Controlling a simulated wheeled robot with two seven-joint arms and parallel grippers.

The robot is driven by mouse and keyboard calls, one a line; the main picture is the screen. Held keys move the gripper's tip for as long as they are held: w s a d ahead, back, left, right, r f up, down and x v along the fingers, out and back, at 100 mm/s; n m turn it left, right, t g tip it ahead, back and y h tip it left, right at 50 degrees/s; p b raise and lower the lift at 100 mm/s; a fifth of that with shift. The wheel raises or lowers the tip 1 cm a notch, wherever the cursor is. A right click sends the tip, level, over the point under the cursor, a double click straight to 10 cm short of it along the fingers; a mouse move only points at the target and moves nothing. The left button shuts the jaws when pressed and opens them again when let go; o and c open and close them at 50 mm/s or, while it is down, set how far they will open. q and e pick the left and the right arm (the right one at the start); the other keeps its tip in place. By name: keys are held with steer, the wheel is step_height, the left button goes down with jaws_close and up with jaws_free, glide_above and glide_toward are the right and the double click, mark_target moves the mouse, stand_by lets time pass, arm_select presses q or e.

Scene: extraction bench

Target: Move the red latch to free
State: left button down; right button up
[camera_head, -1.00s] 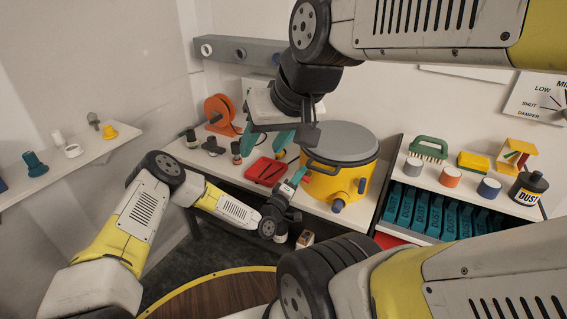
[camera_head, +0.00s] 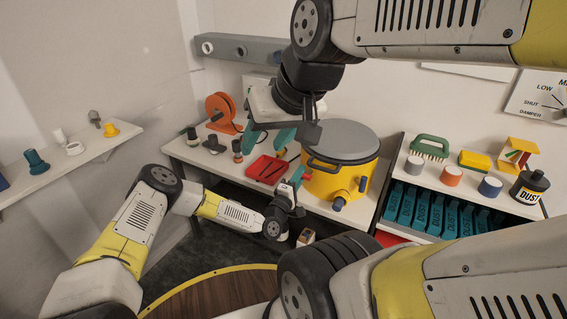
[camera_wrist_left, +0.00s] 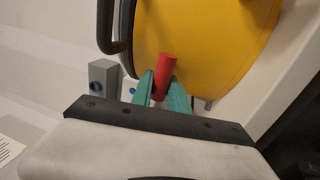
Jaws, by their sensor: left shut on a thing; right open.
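The red latch (camera_wrist_left: 166,70) is a short red cylinder against the yellow drum (camera_wrist_left: 205,40) in the left wrist view. My left gripper (camera_wrist_left: 160,88) has its teal fingers on either side of the latch and is shut on it. In the head view this gripper (camera_head: 298,180) is at the drum's left side, low on its wall, where the latch is mostly hidden. The yellow drum (camera_head: 325,186) has a grey lid (camera_head: 345,138) and a dark handle. My right gripper (camera_head: 268,141) is open and empty, above the bench left of the drum.
A red tray (camera_head: 266,169) lies left of the drum, close to both grippers. An orange reel (camera_head: 220,113) and several dark knobs stand further left. A shelf with a brush (camera_head: 429,147), jars and a dust bottle (camera_head: 528,187) is at the right.

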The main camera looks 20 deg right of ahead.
arm_select(q)
steer(key=shift+s+f, duration=0.2)
steer(key=c, duration=1.3)
jaws_free()
steer(key=shift+r, duration=0.1)
steer(key=shift+w, duration=0.1)
steer(key=v, duration=0.8)
steer(key=shift+w+d, duration=0.1)
steer(key=shift+w, duration=0.05)
